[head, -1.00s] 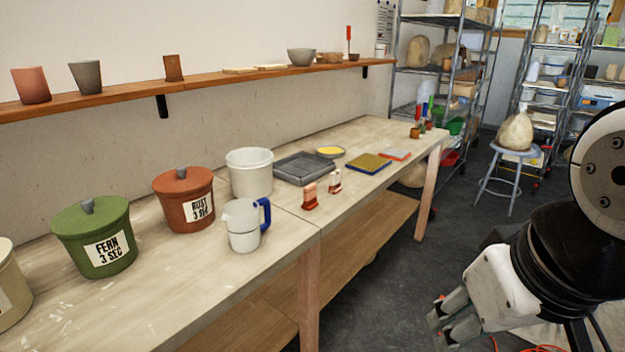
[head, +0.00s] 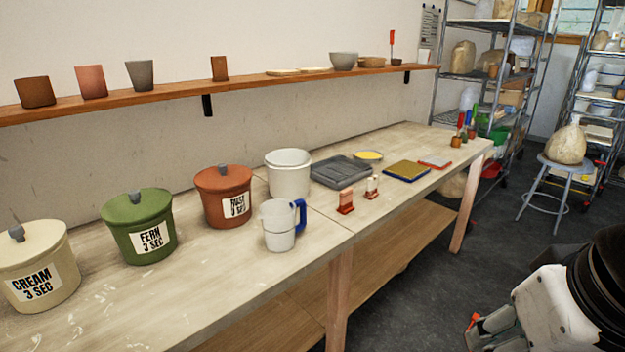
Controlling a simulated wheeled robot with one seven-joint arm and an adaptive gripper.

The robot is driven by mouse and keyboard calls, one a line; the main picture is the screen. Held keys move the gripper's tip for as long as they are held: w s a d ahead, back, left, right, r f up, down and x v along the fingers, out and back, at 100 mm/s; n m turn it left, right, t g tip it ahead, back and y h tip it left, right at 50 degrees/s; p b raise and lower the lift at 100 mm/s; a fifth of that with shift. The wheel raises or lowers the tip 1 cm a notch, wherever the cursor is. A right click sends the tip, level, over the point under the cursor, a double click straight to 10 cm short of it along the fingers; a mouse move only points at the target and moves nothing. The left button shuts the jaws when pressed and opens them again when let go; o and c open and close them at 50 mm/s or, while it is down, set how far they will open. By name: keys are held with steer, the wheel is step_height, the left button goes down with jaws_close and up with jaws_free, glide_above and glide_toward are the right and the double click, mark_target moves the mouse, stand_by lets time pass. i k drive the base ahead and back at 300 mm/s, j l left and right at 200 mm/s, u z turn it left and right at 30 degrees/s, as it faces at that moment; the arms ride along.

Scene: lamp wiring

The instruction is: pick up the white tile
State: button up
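A small upright white piece with a red-brown foot (head: 372,187), which looks like the white tile, stands on the workbench. It is small in the view and its details are hard to tell. A similar pinkish-red upright piece (head: 346,201) stands just left of it. My gripper (head: 484,330) is at the lower right, in front of the bench and well apart from both pieces. Its fingers are partly cut off by the picture edge, so I cannot tell how far apart they are. Nothing shows between them.
Lidded cream (head: 60,262), green (head: 158,222) and rust (head: 208,196) buckets stand left on the bench (head: 215,285). A blue-handled pitcher (head: 279,238), a white bucket (head: 289,180), a grey tray (head: 341,168) and a yellow-topped pad (head: 407,171) surround the pieces. A stool (head: 550,207) stands right.

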mark_target(372, 182)
steer(key=i+l+z, duration=0.1)
steer(key=i+z, duration=0.15)
steer(key=i, duration=0.8)
steer(key=i+j+z, duration=0.1)
steer(key=i+z, duration=0.15)
steer(key=i, duration=0.85)
